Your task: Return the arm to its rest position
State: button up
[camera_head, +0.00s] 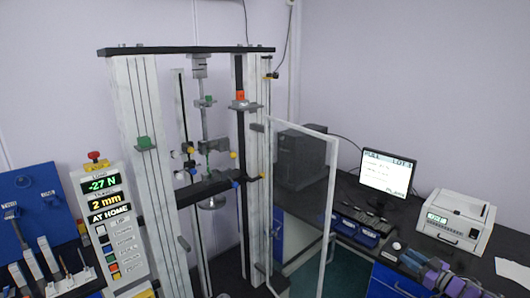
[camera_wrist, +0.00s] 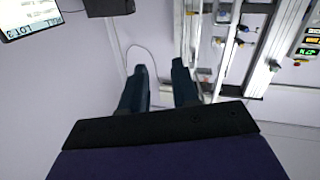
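My gripper (camera_wrist: 159,70) shows in the wrist view, with two dark fingers apart and nothing between them. The pale wall and a thin cable show in the gap behind. The wrist view is upside down, with the testing machine (camera_wrist: 205,50) to the right of the fingers and the monitor (camera_wrist: 32,18) at the top left. The gripper looks clear of both.
In the head view the tall testing frame (camera_head: 130,130) stands at centre left, its clear door (camera_head: 302,210) swung out to the front. The control panel (camera_head: 108,220) reads AT HOME. The monitor (camera_head: 387,175) and a white instrument (camera_head: 455,222) stand on the dark bench at right.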

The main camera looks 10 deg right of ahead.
jog(key=w+a+r+m+h+b, duration=0.1)
jog(key=w+a+r+m+h, duration=0.1)
jog(key=w+a+r+h, duration=0.25)
jog(key=w+a+r+m+h+b, duration=0.1)
jog(key=w+r+m+h, duration=0.15)
jog(key=w+r, duration=0.4)
jog(key=s+a+r+m+g+h+b, duration=0.1)
jog(key=s+a+r+g+h, duration=0.1)
jog(key=s+a+g, duration=0.3)
jog(key=s+a+r+m+h+b, duration=0.1)
jog(key=s+a+r+h, duration=0.1)
jog(key=a, duration=0.4)
jog(key=s+a+f+g+y+b, duration=0.1)
jog(key=s+a+f+g, duration=0.3)
jog(key=s+a, duration=0.6)
jog(key=s+a+f+n+g+y+b, duration=0.1)
jog(key=s+a+f+g, duration=0.3)
jog(key=s+a, duration=0.7)
jog(key=s+a+f+g+y+b, duration=0.2)
jog(key=s+a, duration=0.9)
jog(key=s, duration=1.6)
notch_tip(320, 180, down, 2)
jog(key=g+y, duration=0.1)
jog(key=g, duration=0.2)
jog(key=shift+s+g, duration=0.2)
jog(key=shift+g, duration=0.1)
jog(key=shift+f, duration=0.1)
